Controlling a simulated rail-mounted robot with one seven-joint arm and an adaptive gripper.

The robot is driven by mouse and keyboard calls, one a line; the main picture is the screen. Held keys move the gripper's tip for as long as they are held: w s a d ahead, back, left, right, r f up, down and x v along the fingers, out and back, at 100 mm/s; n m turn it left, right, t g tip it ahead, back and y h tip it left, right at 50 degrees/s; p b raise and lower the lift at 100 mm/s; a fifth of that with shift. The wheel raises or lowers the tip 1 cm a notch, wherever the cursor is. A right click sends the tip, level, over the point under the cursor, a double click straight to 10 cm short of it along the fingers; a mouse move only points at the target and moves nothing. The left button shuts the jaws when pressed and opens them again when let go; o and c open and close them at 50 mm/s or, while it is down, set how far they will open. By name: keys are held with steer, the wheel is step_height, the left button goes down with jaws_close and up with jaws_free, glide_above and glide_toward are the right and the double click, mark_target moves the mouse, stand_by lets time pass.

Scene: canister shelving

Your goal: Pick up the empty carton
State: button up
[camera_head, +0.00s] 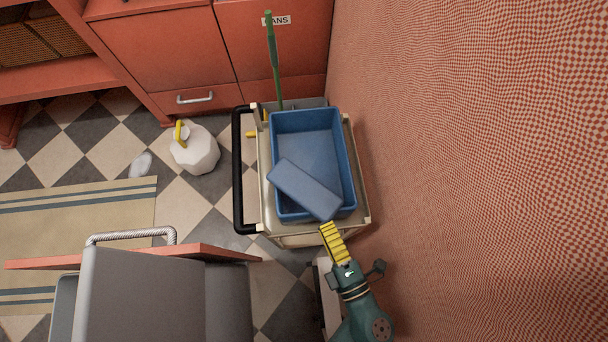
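A blue-grey rectangular block (304,188) lies tilted in or over the blue bin (353,165). It may be the carton, and I cannot tell whether it is empty. No other carton shape is clear to me. My gripper (328,228), with yellow ribbed fingers on a teal arm, is at the bin's near edge. Its tips are close to the block's lower right corner. I cannot tell whether they touch it or are above the bin rim. The fingers overlap in this view, so any gap between them is hidden.
The bin stands on a cream cart (362,217) with a black handle (238,170), beside the red checked wall (470,150). A green pole (273,60) stands behind it. A white jug (196,152) is on the floor left. Red cabinets (160,55) close off the back.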

mark_target(321, 217)
steer(key=shift+b+x, duration=0.35)
steer(key=shift+x, duration=1.2)
jaws_close()
step_height(321, 217, up, 10)
steer(key=p, duration=0.5)
